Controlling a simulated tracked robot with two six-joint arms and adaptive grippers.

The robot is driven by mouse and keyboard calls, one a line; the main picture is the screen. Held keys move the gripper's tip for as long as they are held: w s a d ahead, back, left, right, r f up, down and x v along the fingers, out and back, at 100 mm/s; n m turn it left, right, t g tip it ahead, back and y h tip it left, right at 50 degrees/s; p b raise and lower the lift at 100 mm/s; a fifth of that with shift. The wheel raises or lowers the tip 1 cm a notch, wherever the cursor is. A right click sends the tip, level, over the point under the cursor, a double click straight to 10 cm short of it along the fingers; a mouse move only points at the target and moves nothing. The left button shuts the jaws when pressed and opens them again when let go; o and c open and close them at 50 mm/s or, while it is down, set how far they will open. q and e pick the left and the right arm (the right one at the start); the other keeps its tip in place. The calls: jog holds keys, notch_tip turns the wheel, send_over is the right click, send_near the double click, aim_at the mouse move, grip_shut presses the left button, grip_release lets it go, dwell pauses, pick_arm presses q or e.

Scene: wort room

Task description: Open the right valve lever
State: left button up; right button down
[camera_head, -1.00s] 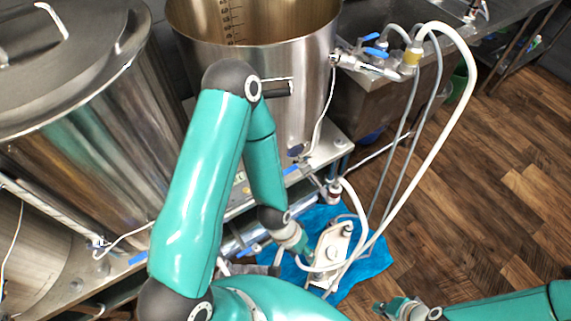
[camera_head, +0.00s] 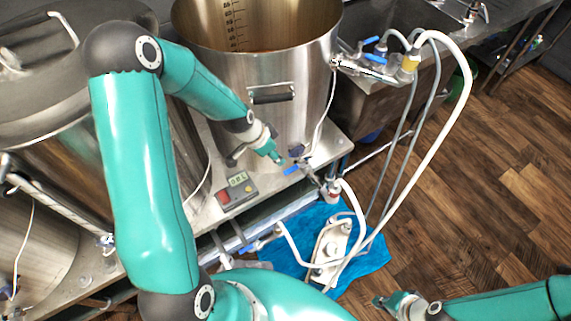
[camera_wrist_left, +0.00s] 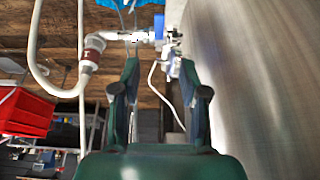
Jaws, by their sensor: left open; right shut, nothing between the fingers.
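A valve with a blue lever (camera_head: 292,169) sits at the lower front of the open steel pot (camera_head: 262,90). The blue lever also shows in the left wrist view (camera_wrist_left: 158,27), beyond the fingertips. My left gripper (camera_head: 276,156) is just left of and above that lever in the head view, beside the pot wall. In the left wrist view my left gripper (camera_wrist_left: 160,68) has its two fingers apart, with nothing held between them. The lever looks apart from the fingers. My right gripper (camera_head: 386,302) is shut and empty at the lower right, far from the valve.
A red-and-grey controller (camera_head: 237,190) stands on the steel bench left of the valve. Another blue lever (camera_head: 245,248) is on the lower pipe. A pump (camera_head: 331,245) sits on a blue cloth (camera_head: 372,258). A white hose (camera_head: 440,132) loops at the right, above wooden floor.

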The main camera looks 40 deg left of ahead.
aim_at(290, 169)
pick_arm(q)
jog(key=b+x, duration=0.1)
jog(key=x, duration=1.2)
jog(key=shift+b, duration=0.3)
jog(key=shift+r, duration=0.1)
grip_shut()
jog(key=shift+w+a, duration=0.15)
jog(key=shift+a, duration=0.2)
jog(key=shift+d+r, duration=0.1)
